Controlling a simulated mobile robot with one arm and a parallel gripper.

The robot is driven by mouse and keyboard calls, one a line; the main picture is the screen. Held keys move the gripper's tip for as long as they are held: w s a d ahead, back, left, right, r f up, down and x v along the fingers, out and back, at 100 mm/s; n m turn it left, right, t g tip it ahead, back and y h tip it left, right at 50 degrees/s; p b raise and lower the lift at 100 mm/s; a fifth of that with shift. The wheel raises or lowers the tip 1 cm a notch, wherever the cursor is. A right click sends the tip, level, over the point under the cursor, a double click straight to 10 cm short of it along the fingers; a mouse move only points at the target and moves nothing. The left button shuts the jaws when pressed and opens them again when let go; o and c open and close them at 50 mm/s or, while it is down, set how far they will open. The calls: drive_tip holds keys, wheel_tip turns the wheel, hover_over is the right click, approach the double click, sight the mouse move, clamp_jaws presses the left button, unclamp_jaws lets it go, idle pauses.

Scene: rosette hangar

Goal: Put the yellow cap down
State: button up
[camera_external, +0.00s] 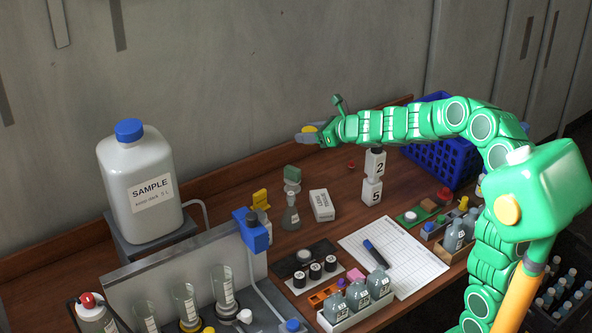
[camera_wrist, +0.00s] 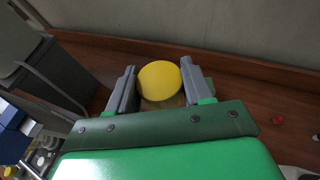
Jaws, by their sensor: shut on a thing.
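The yellow cap (camera_wrist: 159,80) is round and sits between the two grey fingers of my gripper (camera_wrist: 158,88) in the wrist view. My gripper is shut on it. The gripper is held in the air above the back part of the wooden desk (camera_external: 240,181), near the wall. The cap touches nothing but the fingers, as far as I can see.
A large SAMPLE bottle (camera_external: 137,185) stands on a grey block at the left. A blue crate (camera_external: 433,160) is at the back right. Bare wood lies along the back.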

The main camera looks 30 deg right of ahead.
drive_tip(key=shift+s+a+r+n+g+y, duration=0.15)
drive_tip(key=shift+a+n+g+y, duration=0.3)
drive_tip(key=shift+a, duration=0.6)
drive_tip(key=shift+a+n+y, duration=0.55)
drive_tip(key=shift+a+n, duration=0.1)
drive_tip(key=shift+a, duration=0.6)
drive_tip(key=n+g+y, duration=0.3)
hover_over(290, 244)
wheel_tip(290, 244, down, 2)
drive_tip(key=f, duration=0.1)
wheel_tip(290, 244, down, 29)
drive_tip(key=shift+d+f, duration=0.1)
drive_tip(key=o, duration=1)
drive_tip(key=shift+f, duration=0.1)
